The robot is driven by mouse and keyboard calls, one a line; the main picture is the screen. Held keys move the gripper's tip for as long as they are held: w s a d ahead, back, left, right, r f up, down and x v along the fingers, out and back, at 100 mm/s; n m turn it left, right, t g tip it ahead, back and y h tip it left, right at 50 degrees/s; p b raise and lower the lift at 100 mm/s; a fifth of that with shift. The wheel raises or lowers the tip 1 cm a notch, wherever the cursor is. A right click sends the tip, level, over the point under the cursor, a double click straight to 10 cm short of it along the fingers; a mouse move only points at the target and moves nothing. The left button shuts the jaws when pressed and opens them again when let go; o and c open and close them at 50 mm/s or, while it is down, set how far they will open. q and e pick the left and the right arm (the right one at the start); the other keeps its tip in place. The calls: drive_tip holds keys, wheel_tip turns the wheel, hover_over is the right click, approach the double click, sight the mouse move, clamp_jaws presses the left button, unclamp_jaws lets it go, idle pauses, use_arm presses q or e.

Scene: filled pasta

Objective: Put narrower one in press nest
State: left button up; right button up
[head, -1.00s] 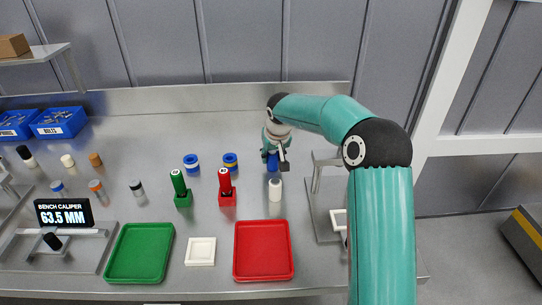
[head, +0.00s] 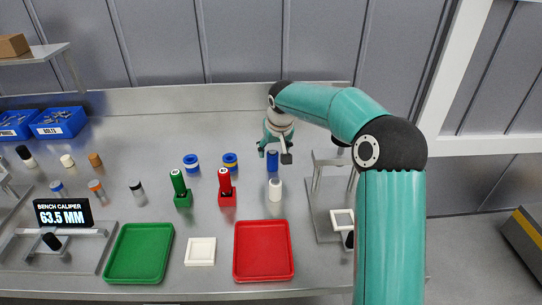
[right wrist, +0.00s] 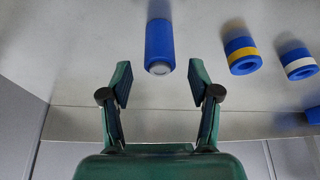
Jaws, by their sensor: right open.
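A blue cylinder (head: 272,160) stands upright on the bench, with a white-topped cylinder (head: 275,190) in front of it. My right gripper (head: 275,152) is open and empty, just behind the blue cylinder. In the right wrist view the blue cylinder (right wrist: 159,42) lies beyond the spread fingertips (right wrist: 160,80), not between them. Two blue rings stand to the left, one with a white band (head: 191,163) and one with a yellow band (head: 230,162). A metal stand resembling a press (head: 318,178) is at right, with a white square frame (head: 342,219), partly hidden by my arm. My left gripper is out of view.
A caliper display (head: 64,213) reads 63.5 MM. Several small cylinders and blue bins (head: 58,123) are at left.

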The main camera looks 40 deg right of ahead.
drive_tip(key=v, duration=0.8)
drive_tip(key=shift+s+r, duration=0.15)
drive_tip(key=shift+r, duration=0.05)
